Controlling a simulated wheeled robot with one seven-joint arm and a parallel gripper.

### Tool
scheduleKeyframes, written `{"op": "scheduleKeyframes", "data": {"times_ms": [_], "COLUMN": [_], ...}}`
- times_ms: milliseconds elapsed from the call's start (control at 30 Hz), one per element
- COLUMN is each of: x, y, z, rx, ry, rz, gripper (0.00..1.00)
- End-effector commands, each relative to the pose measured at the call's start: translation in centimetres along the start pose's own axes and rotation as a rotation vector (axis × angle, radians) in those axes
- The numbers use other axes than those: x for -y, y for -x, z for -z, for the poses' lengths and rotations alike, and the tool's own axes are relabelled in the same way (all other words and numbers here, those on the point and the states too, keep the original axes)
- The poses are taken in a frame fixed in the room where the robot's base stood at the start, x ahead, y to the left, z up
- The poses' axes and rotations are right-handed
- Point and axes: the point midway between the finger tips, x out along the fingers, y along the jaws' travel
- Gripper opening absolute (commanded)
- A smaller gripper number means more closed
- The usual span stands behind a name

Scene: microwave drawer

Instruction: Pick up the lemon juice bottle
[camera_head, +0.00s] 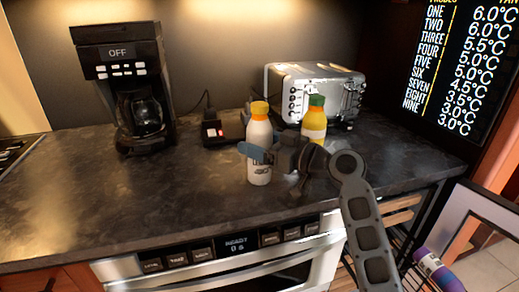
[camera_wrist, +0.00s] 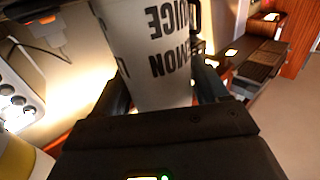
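The lemon juice bottle (camera_head: 259,134), white with an orange-yellow cap, is upright over the counter, left of the toaster. In the wrist view its white body (camera_wrist: 160,60) fills the upper middle, with the letters of "LEMON JUICE" upside down. My gripper (camera_head: 262,154) reaches in from the right at the bottle's mid-height. One bluish finger crosses in front of the bottle. In the wrist view my gripper (camera_wrist: 163,88) has a finger on each side of the bottle, very close to it. Firm contact on both sides cannot be made out. Whether the bottle's base touches the counter is unclear.
A yellow bottle with a green cap (camera_head: 314,118) stands just right, behind my gripper. A toaster (camera_head: 315,88) is behind it. A coffee maker (camera_head: 122,85) stands at left. The dark counter (camera_head: 130,195) is clear at front left.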

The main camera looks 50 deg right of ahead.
Motion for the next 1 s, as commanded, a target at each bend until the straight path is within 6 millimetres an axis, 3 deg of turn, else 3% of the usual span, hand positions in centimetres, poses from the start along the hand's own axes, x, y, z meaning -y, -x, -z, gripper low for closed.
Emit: {"op": "scheduleKeyframes", "data": {"times_ms": [67,567,833,1000], "x": [0.0,0.0,0.0,0.0], "y": [0.0,0.0,0.0,0.0], "z": [0.0,0.0,0.4,2.5], "rx": [0.000,0.000,-0.003,-0.006], "ry": [0.000,0.000,0.002,0.005], "rz": [0.000,0.000,0.000,0.000], "gripper": [0.66,0.18,0.17,0.17]}}
